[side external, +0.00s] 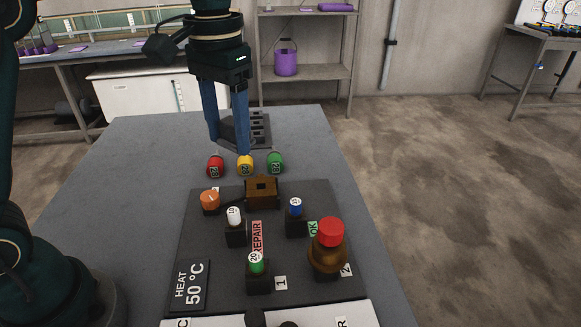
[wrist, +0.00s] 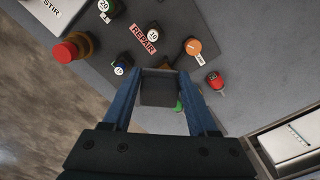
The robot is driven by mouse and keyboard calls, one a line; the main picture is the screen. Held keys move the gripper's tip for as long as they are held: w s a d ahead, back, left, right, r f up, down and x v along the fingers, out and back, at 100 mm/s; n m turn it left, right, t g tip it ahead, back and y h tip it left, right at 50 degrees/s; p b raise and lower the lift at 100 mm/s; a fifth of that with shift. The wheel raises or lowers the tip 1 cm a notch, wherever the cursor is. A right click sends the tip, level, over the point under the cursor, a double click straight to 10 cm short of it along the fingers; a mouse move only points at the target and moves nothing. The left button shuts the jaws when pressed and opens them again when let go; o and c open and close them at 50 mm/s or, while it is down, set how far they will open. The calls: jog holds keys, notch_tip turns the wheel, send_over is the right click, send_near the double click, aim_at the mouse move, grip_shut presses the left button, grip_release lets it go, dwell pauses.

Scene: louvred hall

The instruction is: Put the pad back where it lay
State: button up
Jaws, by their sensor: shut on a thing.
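My gripper (side external: 228,146) hangs over the far part of the grey table (side external: 130,165), behind the row of coloured cylinders. Its blue fingers are shut on a dark grey, square-looking pad, seen between the fingertips in the wrist view (wrist: 160,90). The pad is hard to pick out from the fingers in the side view. A dark board (side external: 187,240) lies on the table, with a pink REPAIR label (side external: 257,238) and a green OK label (side external: 312,230). A brown block (side external: 262,197) with a dark square in its top stands at the board's far edge.
Red (side external: 215,167), yellow (side external: 245,166) and green (side external: 275,163) cylinders lie before the gripper. A dark slotted piece (side external: 261,128) is just behind it. Vials, an orange knob (side external: 209,202) and a red-topped brown piece (side external: 327,252) stand on the board. Bare table lies left.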

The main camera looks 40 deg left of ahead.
jog(key=d+f+m, duration=0.1)
jog(key=d, duration=0.5)
jog(key=s+d+f+m, duration=0.1)
jog(key=d, duration=0.5)
jog(key=d+f+m, duration=0.1)
jog(key=d, duration=0.5)
jog(key=shift+s+d+f, duration=0.15)
jog(key=shift+d+f, duration=0.1)
jog(key=shift+f, duration=0.05)
jog(key=m, duration=0.2)
send_over(346, 323)
jog(key=s, duration=0.1)
notch_tip(346, 323, down, 2)
jog(key=f, duration=1)
jog(key=shift+s+d+f, duration=0.15)
jog(key=shift+s+f, duration=0.1)
jog(key=shift+f, duration=0.05)
jog(key=shift+f, duration=0.15)
jog(key=o, duration=1.3)
